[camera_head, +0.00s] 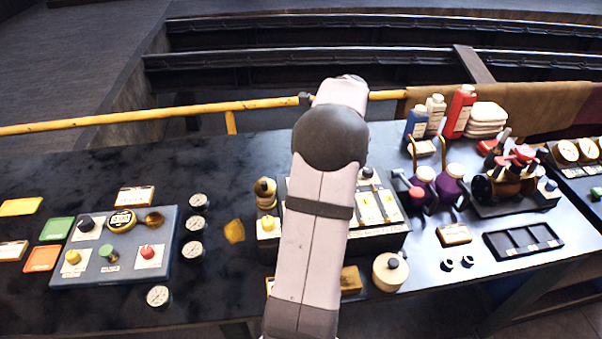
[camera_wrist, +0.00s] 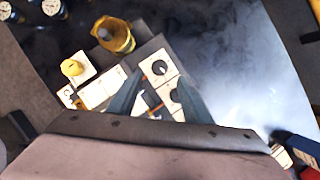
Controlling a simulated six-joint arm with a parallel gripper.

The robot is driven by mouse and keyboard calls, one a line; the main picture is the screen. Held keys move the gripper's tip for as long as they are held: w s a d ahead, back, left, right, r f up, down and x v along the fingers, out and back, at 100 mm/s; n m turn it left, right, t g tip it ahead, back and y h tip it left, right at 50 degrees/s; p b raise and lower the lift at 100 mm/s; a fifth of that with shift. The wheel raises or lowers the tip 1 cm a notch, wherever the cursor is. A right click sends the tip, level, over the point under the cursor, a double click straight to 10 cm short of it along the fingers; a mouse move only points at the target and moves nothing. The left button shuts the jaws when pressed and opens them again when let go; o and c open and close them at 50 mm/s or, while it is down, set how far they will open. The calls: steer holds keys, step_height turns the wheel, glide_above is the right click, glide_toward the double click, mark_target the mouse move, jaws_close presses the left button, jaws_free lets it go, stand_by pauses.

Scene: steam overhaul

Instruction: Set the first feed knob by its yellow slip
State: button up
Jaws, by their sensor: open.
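In the wrist view my gripper (camera_wrist: 155,100) is open, with its two dark fingers apart above the central panel and nothing seen between them but the panel. A black knob on a white plate (camera_wrist: 160,68) sits just beyond the fingers, and a second dark round mark shows near the right finger. A yellow knob (camera_wrist: 72,68) stands on the panel's left part; it also shows in the head view (camera_head: 268,225). My arm hides the panel's middle and my gripper in the head view. I cannot tell which knob is the first feed knob. A dull yellow slip (camera_head: 234,231) lies left of the panel.
A grey-blue panel (camera_head: 108,270) with several knobs stands left, with coloured cards beside it, one yellow (camera_head: 20,206). Gauges (camera_head: 193,224) stand between the panels. A brass fitting (camera_wrist: 115,35) rises by the yellow knob. Bottles (camera_head: 460,112) and purple jugs (camera_head: 450,182) stand right.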

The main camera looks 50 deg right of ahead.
steer(key=shift+p+x, duration=0.9)
steer(key=shift+x, duration=2.45)
steer(key=c, duration=1.1)
